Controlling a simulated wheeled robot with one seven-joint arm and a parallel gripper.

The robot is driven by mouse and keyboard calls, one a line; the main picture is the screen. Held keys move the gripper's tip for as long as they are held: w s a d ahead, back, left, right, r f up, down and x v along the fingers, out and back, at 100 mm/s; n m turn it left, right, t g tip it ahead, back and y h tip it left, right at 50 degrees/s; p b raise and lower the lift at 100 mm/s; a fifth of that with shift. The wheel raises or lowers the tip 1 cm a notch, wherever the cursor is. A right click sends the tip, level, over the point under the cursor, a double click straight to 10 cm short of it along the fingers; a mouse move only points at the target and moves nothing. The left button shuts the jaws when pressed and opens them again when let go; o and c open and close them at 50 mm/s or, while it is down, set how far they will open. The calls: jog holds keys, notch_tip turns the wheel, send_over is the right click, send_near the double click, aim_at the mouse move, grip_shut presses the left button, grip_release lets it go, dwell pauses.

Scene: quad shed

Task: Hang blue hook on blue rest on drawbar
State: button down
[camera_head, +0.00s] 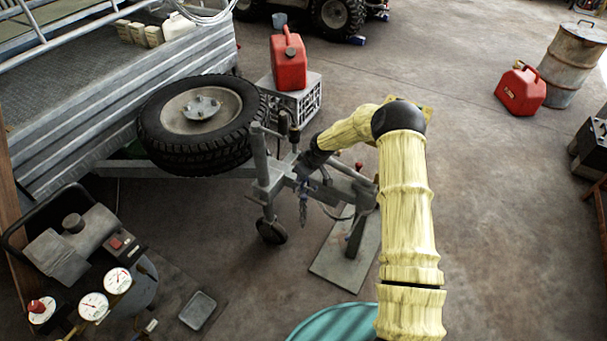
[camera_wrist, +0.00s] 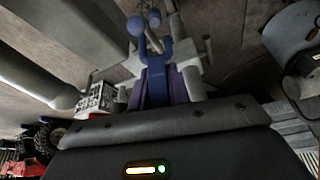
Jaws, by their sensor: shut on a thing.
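My gripper (camera_head: 306,172) reaches down to the drawbar (camera_head: 240,172) near its coupling end. In the wrist view my gripper (camera_wrist: 166,88) is shut on the blue hook (camera_wrist: 142,44), whose rounded end points away from the jaws. The hook is close to the grey drawbar metalwork. A small blue ball-ended piece (camera_wrist: 154,18) shows just beyond it and may be part of the blue rest. I cannot tell whether hook and rest touch. In the head view a short chain (camera_head: 303,208) hangs below my gripper, and the arm end partly hides the hook.
A spare wheel (camera_head: 200,122) lies on the trailer front. A red can (camera_head: 289,62) stands on a grey crate (camera_head: 300,98) behind the drawbar. A gauge set (camera_head: 92,305) is at lower left, a teal round top (camera_head: 335,323) at bottom.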

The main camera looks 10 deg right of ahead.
jog(key=shift+f+b, duration=0.45)
jog(key=shift+f, duration=0.5)
jog(key=c, duration=0.8)
grip_release()
jog(key=shift+o, duration=0.2)
jog(key=shift+r+p, duration=3.15)
jog(key=shift+r, duration=1.35)
